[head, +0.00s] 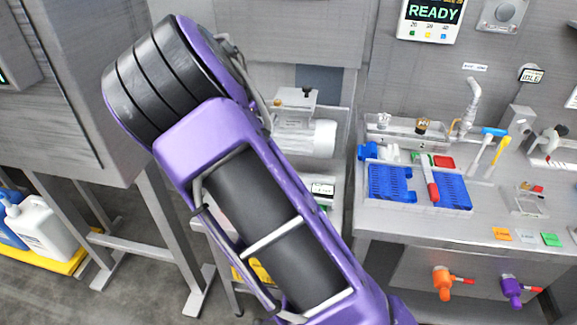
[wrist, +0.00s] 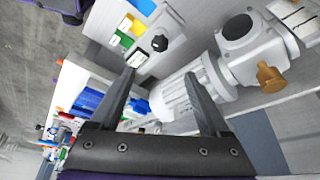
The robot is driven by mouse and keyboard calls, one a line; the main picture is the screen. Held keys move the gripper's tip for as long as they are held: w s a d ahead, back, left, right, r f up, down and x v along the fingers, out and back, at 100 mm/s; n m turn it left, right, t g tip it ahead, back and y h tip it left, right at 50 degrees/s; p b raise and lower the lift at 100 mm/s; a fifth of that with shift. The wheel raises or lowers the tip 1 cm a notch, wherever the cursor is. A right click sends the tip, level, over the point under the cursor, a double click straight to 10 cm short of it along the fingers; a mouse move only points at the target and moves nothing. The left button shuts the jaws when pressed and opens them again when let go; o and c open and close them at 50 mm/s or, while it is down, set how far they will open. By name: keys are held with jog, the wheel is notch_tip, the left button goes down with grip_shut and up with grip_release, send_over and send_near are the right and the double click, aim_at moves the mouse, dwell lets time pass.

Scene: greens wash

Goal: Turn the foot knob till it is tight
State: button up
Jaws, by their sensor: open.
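My gripper (wrist: 163,75) is open in the wrist view, with its two dark fingers apart and nothing between their tips. A white ribbed machine (wrist: 178,100) shows behind and between the fingers. A brass knob (wrist: 270,78) sits on the pale housing to the right of the fingers, apart from them. A black round knob (wrist: 161,43) is on a panel beyond the fingertips. I cannot tell for sure which is the foot knob. In the head view, the white machine (head: 318,140) shows beside my purple arm, with a small brass knob (head: 278,102) on it. My gripper is hidden there.
A bench (head: 385,219) to the right holds a tray with blue racks (head: 391,184) and a red-capped item. An orange valve (head: 442,283) and a purple valve (head: 512,288) hang at its front.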

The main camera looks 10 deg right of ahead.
jog(key=x, duration=1.6)
jog(key=shift+d+f+b, duration=0.2)
jog(key=shift+b, duration=0.15)
jog(key=shift+c, duration=0.2)
grip_shut()
jog(key=shift+n, duration=0.4)
